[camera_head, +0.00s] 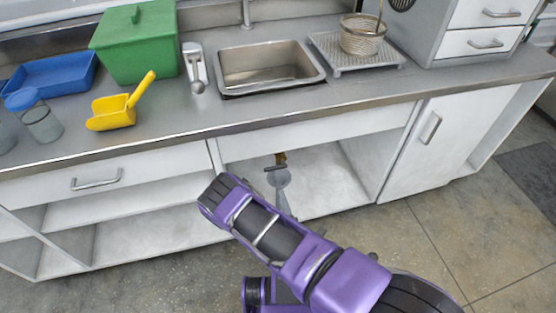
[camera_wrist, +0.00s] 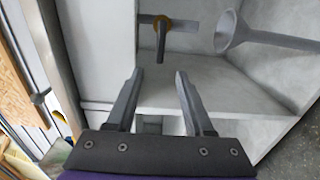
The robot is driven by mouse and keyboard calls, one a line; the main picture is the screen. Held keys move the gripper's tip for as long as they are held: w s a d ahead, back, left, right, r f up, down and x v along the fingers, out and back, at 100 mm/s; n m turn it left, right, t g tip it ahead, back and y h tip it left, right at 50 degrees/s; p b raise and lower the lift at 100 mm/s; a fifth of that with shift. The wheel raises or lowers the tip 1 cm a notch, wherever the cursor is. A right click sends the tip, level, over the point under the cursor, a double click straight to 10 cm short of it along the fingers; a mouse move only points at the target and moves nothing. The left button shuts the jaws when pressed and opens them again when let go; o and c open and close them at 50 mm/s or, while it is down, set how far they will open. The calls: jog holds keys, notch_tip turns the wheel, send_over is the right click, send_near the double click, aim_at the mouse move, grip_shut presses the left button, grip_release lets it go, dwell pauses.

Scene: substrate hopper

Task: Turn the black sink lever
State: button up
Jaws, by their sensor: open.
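The black lever (camera_wrist: 161,44) hangs down from a brass-coloured valve fitting (camera_wrist: 158,20) in the open space under the sink. In the head view the lever (camera_head: 275,168) shows small beneath the counter, below the brass fitting (camera_head: 280,157). My gripper (camera_wrist: 160,72) is open and empty. In the wrist view its fingertips appear just below the lever's lower end, one to each side. I see no contact, and the depth between them is hard to judge. In the head view my gripper is not seen; my purple arm is in front.
A grey funnel-shaped part (camera_wrist: 232,32) is right of the lever. A pale shelf (camera_wrist: 200,95) lies beyond my fingers. Above are the counter edge (camera_head: 300,118) and metal sink (camera_head: 270,65). A white cabinet door (camera_head: 425,150) stands to the right. The floor before the cabinets is clear.

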aim_at(271, 167)
jog(key=b+x, duration=0.2)
jog(key=x, duration=1.5)
jog(key=shift+w+f, duration=0.1)
jog(key=shift+w, duration=0.05)
grip_shut()
dwell(0.8)
